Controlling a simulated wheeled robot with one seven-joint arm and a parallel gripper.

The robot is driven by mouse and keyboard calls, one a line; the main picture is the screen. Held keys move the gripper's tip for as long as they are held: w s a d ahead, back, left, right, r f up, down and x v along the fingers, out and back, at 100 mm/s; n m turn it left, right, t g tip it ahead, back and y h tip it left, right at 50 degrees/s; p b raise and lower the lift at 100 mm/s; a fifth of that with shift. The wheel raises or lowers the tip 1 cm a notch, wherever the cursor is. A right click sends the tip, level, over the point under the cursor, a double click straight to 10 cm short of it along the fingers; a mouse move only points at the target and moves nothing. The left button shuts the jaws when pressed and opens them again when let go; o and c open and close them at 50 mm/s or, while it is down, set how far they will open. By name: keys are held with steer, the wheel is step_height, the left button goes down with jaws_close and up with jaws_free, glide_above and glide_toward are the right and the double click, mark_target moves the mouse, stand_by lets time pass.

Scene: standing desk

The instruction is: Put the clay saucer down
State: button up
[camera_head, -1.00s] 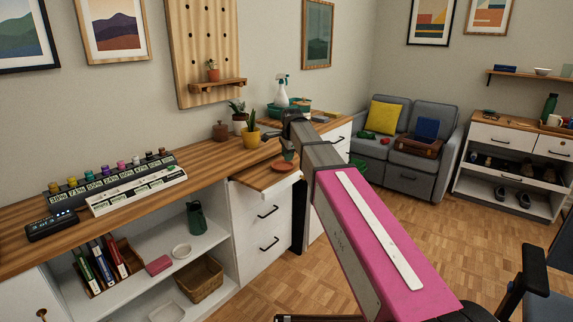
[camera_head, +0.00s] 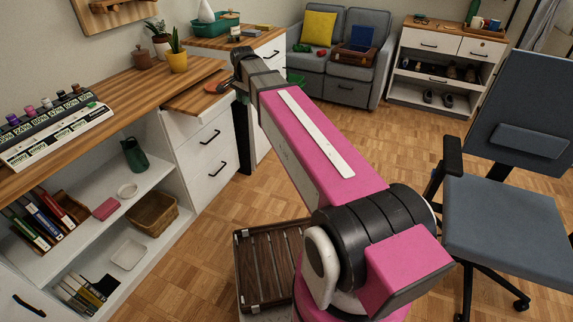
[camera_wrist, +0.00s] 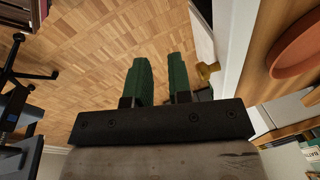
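The clay saucer (camera_head: 216,87) is a shallow terracotta dish on the wooden pull-out board (camera_head: 190,99) beside the long counter. In the wrist view the saucer (camera_wrist: 298,45) shows at the upper right, partly cut off by the frame edge. My gripper (camera_wrist: 160,58) has two green fingers standing apart with nothing between them. It is to the side of the saucer and not touching it, with floor showing beyond the fingers. In the head view the arm's end hides most of the gripper.
The wooden counter (camera_head: 120,105) holds a label rack (camera_head: 55,132), a cactus in a yellow pot (camera_head: 177,62) and a brown jar (camera_head: 142,57). White drawers (camera_head: 212,150) are under the board. A blue office chair (camera_head: 505,215) stands right. Open parquet lies between.

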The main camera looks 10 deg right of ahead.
steer(key=s+d+f+n+g, duration=0.1)
steer(key=s+d+f+n, duration=0.3)
steer(key=s+f, duration=0.6)
steer(key=s+d+f+n+g, duration=0.1)
steer(key=s+d+f+n, duration=0.4)
steer(key=s+d+f, duration=0.4)
steer(key=s+f, duration=0.1)
steer(key=s, duration=0.1)
steer(key=shift+s+f+n+h, duration=0.3)
steer(key=shift+s, duration=0.05)
